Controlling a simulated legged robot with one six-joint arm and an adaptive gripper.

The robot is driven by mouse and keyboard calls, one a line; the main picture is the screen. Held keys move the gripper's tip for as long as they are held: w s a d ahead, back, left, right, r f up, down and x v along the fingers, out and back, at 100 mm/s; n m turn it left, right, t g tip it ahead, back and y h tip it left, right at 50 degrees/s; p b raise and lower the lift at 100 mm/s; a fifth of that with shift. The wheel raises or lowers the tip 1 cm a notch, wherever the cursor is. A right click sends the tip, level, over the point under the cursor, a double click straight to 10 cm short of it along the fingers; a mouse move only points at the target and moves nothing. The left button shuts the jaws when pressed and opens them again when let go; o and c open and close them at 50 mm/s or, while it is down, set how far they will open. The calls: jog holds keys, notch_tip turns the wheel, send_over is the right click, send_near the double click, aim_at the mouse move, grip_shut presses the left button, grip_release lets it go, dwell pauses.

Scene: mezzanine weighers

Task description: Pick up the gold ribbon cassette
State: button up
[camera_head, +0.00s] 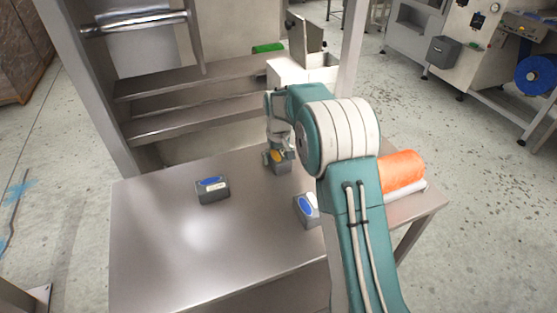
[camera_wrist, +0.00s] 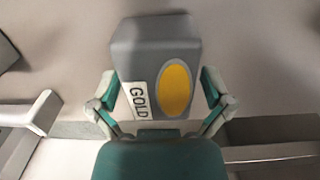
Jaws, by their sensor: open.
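The gold ribbon cassette (camera_wrist: 150,60) is a grey box with a yellow oval and a label reading GOLD in the wrist view. In the head view the cassette (camera_head: 284,168) stands on the metal table (camera_head: 150,240), partly hidden by my gripper. My gripper (camera_wrist: 160,95) is open, with one finger on each side of the cassette's near part. I cannot tell whether the fingers touch it. In the head view my gripper (camera_head: 277,153) is just above and around the cassette.
A grey cassette with a blue oval (camera_head: 212,190) stands to the left. Another blue-marked cassette (camera_head: 307,210) is partly hidden by my arm. An orange roll (camera_head: 402,170) lies at the right. Metal shelves (camera_head: 190,97) and a green object (camera_head: 267,48) are behind. The table's front left is clear.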

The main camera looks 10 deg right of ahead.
jog(key=shift+f, duration=0.35)
jog(key=c, duration=1)
jog(key=shift+r, duration=0.1)
jog(key=shift+c, duration=0.2)
